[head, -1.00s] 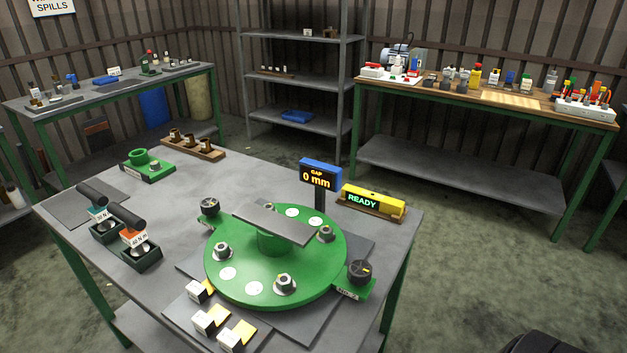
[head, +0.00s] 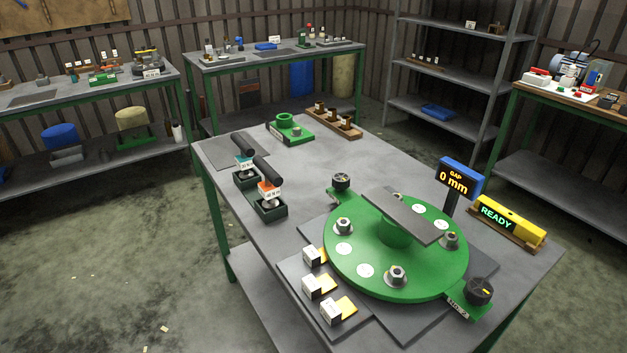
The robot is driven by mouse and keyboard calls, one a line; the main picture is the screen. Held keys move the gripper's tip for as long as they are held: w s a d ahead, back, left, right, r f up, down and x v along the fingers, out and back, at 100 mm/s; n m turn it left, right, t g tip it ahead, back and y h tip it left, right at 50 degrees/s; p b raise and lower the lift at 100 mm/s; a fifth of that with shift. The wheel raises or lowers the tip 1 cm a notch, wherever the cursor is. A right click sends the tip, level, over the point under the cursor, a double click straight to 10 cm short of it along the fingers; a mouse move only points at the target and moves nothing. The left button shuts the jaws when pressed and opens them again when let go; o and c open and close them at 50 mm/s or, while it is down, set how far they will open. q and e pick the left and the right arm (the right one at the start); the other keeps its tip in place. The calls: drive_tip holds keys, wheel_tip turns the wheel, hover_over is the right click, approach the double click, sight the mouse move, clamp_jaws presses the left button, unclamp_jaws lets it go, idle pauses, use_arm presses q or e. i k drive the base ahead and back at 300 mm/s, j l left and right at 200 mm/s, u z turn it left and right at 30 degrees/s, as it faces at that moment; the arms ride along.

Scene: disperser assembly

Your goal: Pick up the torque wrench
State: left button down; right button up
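Two tools with black handles, which look like torque wrenches, stand upright in dark holders at the left side of the near table. One torque wrench (head: 244,152) has a teal band and a white label. The other torque wrench (head: 267,180) has an orange band and a white label, and stands nearer to the camera. Their labels are too small to read surely. Neither of my grippers is in view.
A green round flange (head: 365,252) with several nuts and a grey bar fills the table's front right. A gap display (head: 459,178) reads 0 mm and a yellow box (head: 508,222) reads READY. White blocks (head: 318,287) sit in front. The table's middle (head: 325,160) is clear.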

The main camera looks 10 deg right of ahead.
sight(269, 188)
drive_tip(key=z, duration=0.45)
drive_tip(key=i+j+z, duration=0.1)
drive_tip(key=j+z, duration=0.9)
drive_tip(key=j, duration=0.15)
drive_tip(key=i, duration=0.05)
